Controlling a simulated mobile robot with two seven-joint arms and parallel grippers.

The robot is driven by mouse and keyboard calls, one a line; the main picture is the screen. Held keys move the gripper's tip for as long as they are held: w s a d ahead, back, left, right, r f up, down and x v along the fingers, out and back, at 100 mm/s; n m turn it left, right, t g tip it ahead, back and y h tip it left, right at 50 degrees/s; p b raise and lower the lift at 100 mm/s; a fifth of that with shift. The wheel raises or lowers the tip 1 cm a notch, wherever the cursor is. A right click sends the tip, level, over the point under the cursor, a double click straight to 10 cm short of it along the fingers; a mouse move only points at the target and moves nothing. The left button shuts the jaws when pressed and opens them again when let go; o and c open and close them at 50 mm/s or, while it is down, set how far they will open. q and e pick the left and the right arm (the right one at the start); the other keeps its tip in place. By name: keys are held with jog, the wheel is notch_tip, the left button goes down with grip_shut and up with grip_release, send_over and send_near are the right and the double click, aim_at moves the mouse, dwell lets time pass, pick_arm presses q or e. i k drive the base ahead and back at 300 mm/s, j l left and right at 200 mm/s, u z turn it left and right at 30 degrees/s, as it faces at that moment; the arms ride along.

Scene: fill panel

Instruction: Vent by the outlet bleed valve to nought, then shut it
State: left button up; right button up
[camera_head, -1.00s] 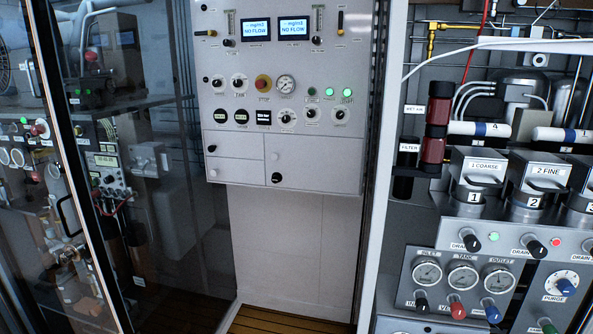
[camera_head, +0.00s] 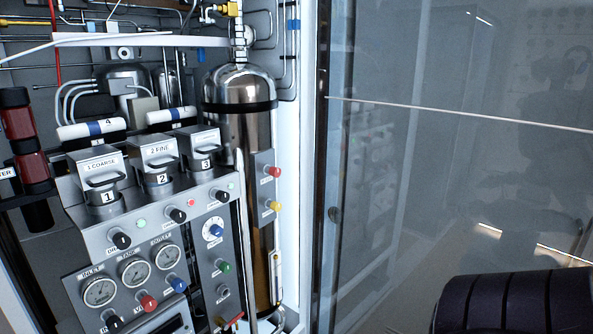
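The fill panel stands at the left. Its outlet gauge (camera_head: 165,255) is the right one of three round gauges; its needle is too small to read. A blue knob (camera_head: 177,283) sits just below it, seemingly the outlet bleed valve; its label and setting cannot be read. A red knob (camera_head: 148,302) and a black knob (camera_head: 113,323) sit below the tank gauge (camera_head: 135,273) and inlet gauge (camera_head: 99,291). Neither of my grippers is in view, and nothing touches the knobs.
Three numbered black-handled filter housings (camera_head: 161,165) stand above the gauges. A tall steel cylinder (camera_head: 240,130) stands to their right, with red and yellow knobs (camera_head: 273,206) beside it. A glass panel (camera_head: 430,160) fills the right side. A dark ribbed cylinder (camera_head: 515,303), perhaps my arm, shows lower right.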

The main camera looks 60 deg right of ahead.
aim_at(275, 172)
jog(key=z, duration=1.65)
